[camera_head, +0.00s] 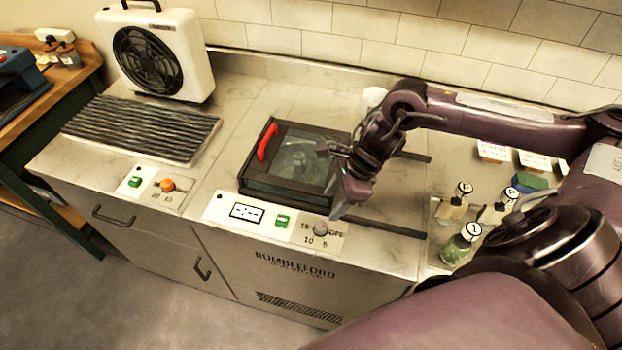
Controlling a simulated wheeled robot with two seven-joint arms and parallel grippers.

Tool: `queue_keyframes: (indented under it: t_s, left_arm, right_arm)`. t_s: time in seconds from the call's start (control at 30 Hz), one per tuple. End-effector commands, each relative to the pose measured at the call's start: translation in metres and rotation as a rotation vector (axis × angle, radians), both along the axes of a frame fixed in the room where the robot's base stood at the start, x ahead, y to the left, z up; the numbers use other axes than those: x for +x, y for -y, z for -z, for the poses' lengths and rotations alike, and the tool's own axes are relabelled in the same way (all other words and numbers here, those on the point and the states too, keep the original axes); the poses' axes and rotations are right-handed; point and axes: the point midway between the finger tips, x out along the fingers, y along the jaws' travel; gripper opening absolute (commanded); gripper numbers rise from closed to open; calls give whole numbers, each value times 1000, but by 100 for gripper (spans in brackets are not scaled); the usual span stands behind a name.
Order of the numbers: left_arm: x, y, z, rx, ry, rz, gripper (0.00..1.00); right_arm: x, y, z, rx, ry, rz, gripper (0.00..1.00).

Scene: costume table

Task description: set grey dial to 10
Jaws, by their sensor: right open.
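The grey dial (320,229) is a small round knob on the white control panel (228,209) at the front of the counter. The marks 15, OFF, 10 and 5 are printed around it. Its pointer is too small to read. My right gripper (337,211) is open and empty, with its fingertips pointing down just above and to the right of the dial. I cannot tell whether a fingertip touches it. My left gripper is not in view.
A glass-lidded box with a red handle (267,142) stands behind the panel. An orange knob (167,185) and green switch (135,181) sit on a left panel. A fan (150,60) stands behind a ribbed black rack (140,128). Small jars (455,248) stand at right.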

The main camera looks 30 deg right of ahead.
Motion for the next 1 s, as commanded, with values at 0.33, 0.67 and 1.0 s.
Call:
queue_keyframes:
  t_s: [0.33, 0.67, 1.0]
  left_arm:
    - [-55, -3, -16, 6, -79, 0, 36]
    - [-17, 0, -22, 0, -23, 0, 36]
    - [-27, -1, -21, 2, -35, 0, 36]
  right_arm:
    - [8, -21, 47, 6, -3, 3, 49]
    - [11, -27, 68, 1, 1, 2, 49]
    - [11, -26, 67, 1, 1, 2, 26]
